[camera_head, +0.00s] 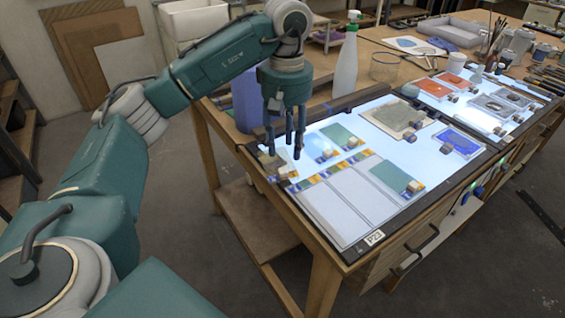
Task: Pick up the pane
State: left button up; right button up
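Several small panes lie on a lit light table (335,110), and I cannot tell which one the task means. A green pane (338,136) and a pale blue pane (313,146) lie at its near left. Another green pane (390,174) lies on the white sheet. A greyish pane (270,160) with a small pale block lies at the left edge. My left gripper (284,148) points down above this left corner, its dark fingers apart with nothing seen between them. Its fingers hide part of the surface behind. My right gripper is not in view.
A green-white spray bottle (346,62) and a wire-like cup (384,67) stand behind the light table. A blue container (245,100) stands behind my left gripper. Orange panes (436,88) and a brush pot (491,62) are farther right.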

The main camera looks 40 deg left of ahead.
aim_at(284, 171)
pick_arm(q)
jog(key=shift+s+f, duration=0.3)
jog(key=shift+f, duration=0.85)
notch_tip(284, 171, down, 5)
jog(key=shift+s+a+r+p, duration=0.1)
jog(key=shift+p, duration=1.1)
jog(key=shift+c, duration=0.5)
grip_shut()
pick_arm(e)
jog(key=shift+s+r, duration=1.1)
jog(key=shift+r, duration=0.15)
